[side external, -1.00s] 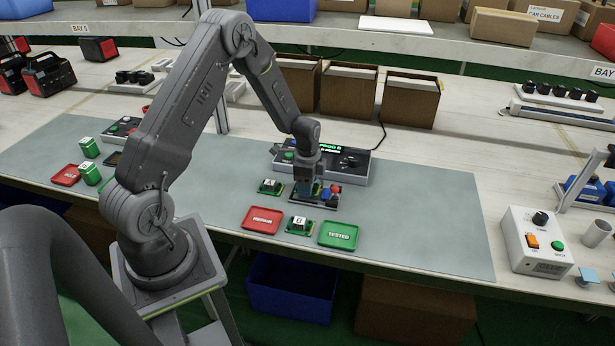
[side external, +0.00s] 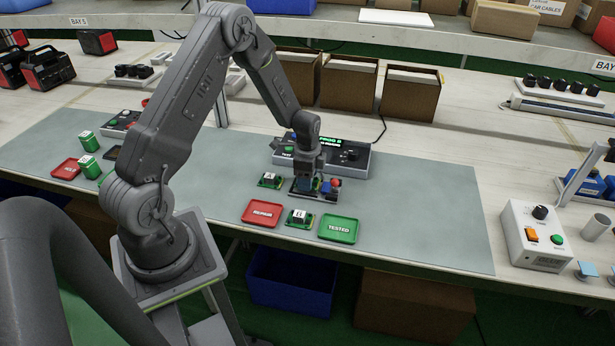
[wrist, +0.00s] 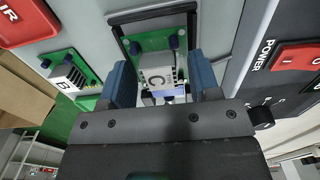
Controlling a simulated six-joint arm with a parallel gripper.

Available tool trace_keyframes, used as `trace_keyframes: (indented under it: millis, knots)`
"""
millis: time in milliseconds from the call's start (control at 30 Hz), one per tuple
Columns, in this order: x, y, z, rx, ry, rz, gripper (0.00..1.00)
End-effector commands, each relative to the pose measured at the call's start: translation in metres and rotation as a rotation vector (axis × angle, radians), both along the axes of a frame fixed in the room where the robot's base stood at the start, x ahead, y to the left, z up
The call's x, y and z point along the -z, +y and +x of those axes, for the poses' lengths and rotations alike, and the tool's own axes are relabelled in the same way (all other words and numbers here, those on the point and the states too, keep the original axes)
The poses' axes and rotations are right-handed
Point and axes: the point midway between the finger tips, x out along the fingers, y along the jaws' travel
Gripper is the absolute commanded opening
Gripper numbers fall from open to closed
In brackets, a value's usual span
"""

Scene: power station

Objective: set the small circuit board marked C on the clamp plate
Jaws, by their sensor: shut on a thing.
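The small circuit board marked C (wrist: 155,76) is green with a grey block bearing the letter. In the wrist view it sits between the two blue fingers of my gripper (wrist: 162,85), which is shut on it. In the side view my gripper (side external: 307,186) points down at the clamp plate (side external: 328,196), and its fingers hide most of the board. In the wrist view a dark frame of the clamp plate (wrist: 152,14) shows around the board's far end. The board is over or on the plate; I cannot tell whether it touches.
A board (side external: 270,180) lies left of the plate. Board B (side external: 299,217) lies between the red REPAIR tray (side external: 262,212) and the green TESTED tray (side external: 338,229). A test console (side external: 352,161) stands right behind the plate. The mat to the right (side external: 430,210) is clear.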

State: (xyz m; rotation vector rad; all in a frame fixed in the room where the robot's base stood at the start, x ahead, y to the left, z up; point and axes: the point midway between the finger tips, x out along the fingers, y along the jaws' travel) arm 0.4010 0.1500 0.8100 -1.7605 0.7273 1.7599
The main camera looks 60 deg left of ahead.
Motion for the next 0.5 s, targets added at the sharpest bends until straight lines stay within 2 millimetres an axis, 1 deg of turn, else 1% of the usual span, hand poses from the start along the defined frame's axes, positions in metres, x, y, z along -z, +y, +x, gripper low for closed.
trace_keyframes:
  millis: [500]
  knots:
    - [0.0057, 0.0000, 0.0000, 0.000, 0.000, 0.000, 0.33]
